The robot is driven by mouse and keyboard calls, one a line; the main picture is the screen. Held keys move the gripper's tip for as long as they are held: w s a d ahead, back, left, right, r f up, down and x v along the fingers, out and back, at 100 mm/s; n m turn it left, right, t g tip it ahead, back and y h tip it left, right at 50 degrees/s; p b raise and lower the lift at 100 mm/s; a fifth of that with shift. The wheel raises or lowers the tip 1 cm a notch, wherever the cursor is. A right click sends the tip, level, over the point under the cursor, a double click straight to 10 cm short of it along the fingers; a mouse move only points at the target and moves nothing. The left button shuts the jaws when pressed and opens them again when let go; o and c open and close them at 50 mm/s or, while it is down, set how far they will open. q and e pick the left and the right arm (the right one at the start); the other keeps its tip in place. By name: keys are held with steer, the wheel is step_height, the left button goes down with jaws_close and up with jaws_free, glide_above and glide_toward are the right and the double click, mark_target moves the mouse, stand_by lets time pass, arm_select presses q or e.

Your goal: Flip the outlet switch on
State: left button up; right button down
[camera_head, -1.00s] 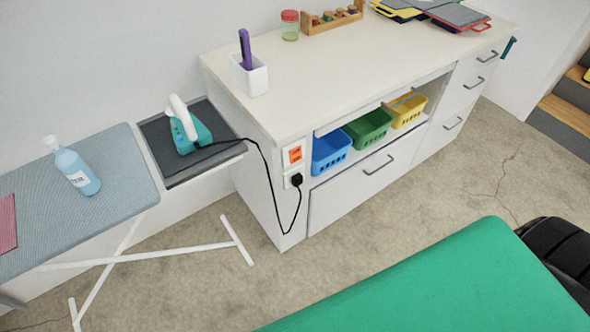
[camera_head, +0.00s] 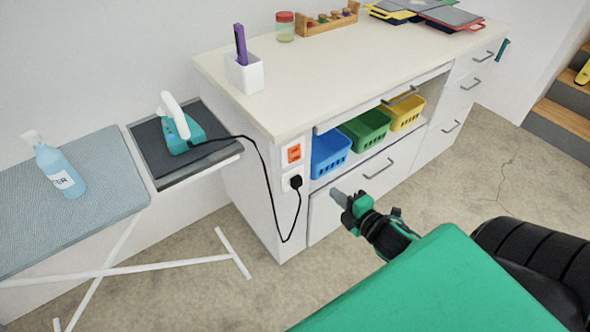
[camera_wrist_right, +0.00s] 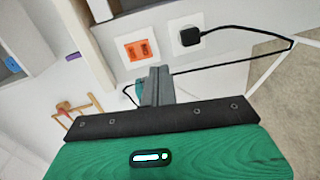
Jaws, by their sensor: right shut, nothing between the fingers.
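The orange outlet switch (camera_head: 294,153) sits in a white plate on the narrow end panel of the white cabinet. It also shows in the right wrist view (camera_wrist_right: 138,50), ahead of the fingers. Just below it in the head view, a black plug (camera_head: 296,182) is in a socket with a black cord running to the iron. My right gripper (camera_head: 338,197) is shut and empty, in front of the cabinet, to the right of and lower than the switch. In the right wrist view its fingers (camera_wrist_right: 157,84) point toward the panel, apart from the switch. My left gripper is out of view.
The teal iron (camera_head: 183,132) rests on a dark pad beside the cabinet. A spray bottle (camera_head: 60,172) stands on the ironing board (camera_head: 108,185). Blue, green and yellow baskets sit on the open shelf above a drawer (camera_head: 365,185). The black cord (camera_head: 268,190) hangs in a loop near the panel.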

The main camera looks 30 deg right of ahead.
mark_target(296, 159)
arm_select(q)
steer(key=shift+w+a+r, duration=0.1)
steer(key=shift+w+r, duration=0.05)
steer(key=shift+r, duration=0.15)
arm_select(e)
steer(key=r, duration=0.1)
steer(key=a+r+n, duration=0.1)
steer(key=shift+w+a+r+t+y, duration=0.1)
steer(key=shift+r+t+y, duration=0.2)
steer(key=shift+r, duration=0.05)
steer(key=shift+w, duration=0.1)
steer(key=w, duration=0.4)
steer(key=w+f, duration=0.1)
steer(key=w, duration=0.3)
steer(key=w+a, duration=0.1)
steer(key=w, duration=0.3)
steer(key=shift+w+f+p, duration=0.2)
steer(key=shift+f+p, duration=0.1)
steer(key=shift+w+f, duration=0.1)
steer(key=shift+w, duration=0.4)
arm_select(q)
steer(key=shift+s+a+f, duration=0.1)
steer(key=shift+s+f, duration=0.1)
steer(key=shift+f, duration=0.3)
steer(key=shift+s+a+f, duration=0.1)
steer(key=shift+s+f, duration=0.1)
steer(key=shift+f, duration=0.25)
arm_select(e)
steer(key=shift+w+a, duration=0.1)
steer(key=shift+w, duration=0.05)
